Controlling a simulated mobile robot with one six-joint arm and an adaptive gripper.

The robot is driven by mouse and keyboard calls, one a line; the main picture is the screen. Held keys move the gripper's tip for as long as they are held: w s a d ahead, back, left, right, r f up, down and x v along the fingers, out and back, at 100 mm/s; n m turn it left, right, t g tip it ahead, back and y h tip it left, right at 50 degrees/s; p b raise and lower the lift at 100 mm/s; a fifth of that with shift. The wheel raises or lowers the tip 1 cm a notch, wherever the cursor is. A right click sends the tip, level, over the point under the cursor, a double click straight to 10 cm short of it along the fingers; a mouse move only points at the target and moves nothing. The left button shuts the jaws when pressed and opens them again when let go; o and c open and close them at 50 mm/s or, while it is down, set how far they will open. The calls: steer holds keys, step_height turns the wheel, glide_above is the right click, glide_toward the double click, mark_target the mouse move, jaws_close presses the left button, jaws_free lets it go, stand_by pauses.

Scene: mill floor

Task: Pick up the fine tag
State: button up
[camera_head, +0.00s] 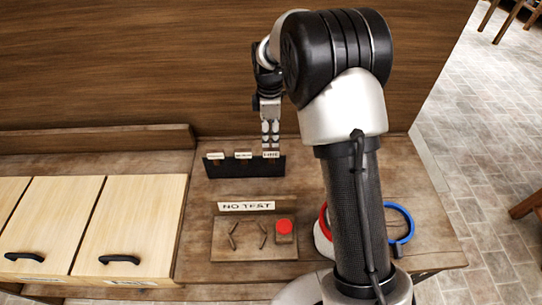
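Three small pale tags stand in a row along the top of a black rack (232,169) on the wooden counter. The right tag (271,155) seems to read "FINE", but the print is tiny; the left tag (216,156) and the middle tag (243,155) are too small to read. My gripper (270,149) points down directly over the right tag, its fingertips at or just above the tag's top edge. The fingers are close together. I cannot tell whether they touch or grip the tag.
A "NO TEST" sign (246,206) lies in front of the rack. Nearer is a wooden board (226,252) with two dark levers and a red button (284,226). A blue ring (408,224) and a red ring (324,222) are partly behind my arm. Cabinet doors (130,225) are left.

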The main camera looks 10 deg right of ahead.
mark_target(271, 149)
step_height(271, 149, down, 8)
steer(key=b, duration=0.2)
steer(key=shift+d+b, duration=0.15)
steer(key=shift+b, duration=0.15)
steer(key=shift+c, duration=0.5)
jaws_close()
